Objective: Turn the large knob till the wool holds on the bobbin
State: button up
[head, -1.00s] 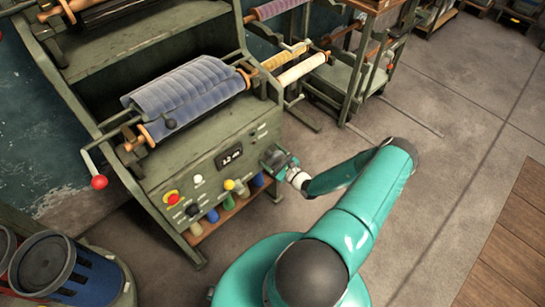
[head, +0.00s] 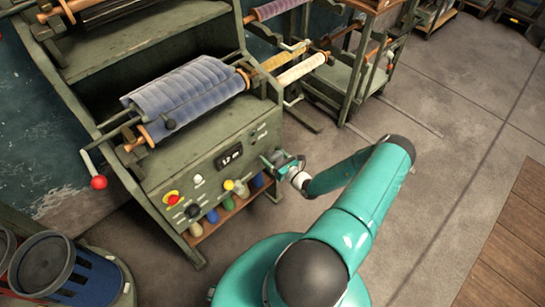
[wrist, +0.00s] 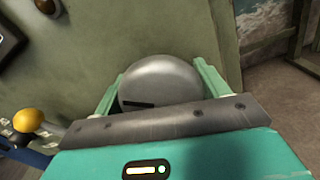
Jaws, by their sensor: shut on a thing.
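The large knob (wrist: 160,80) is a round, grey metal disc with a dark mark near its lower left edge in the wrist view. My gripper (wrist: 162,84) has one pale green finger on each side of it and is shut on it. In the head view my gripper (head: 281,160) is at the right end of the machine's front panel (head: 215,172) and hides the knob. The blue-grey wool (head: 188,97) lies in a ribbed roll around the bobbin on top of the machine. Whether it slips or holds cannot be told.
The panel has a small lit display (head: 229,157), a red button (head: 173,198) and a yellow knob (head: 229,185). A crank with a red ball (head: 99,182) sticks out at left. The floor at right is clear.

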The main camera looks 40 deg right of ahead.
jog(key=m, duration=0.7)
jog(key=shift+d+f, duration=0.1)
jog(key=m, duration=0.6)
jog(key=shift+s+f, duration=0.1)
jog(key=shift+m, duration=0.4)
jog(key=o, duration=1)
jog(key=s, duration=1.3)
jog(key=shift+s+d, duration=0.2)
jog(key=shift+s, duration=0.15)
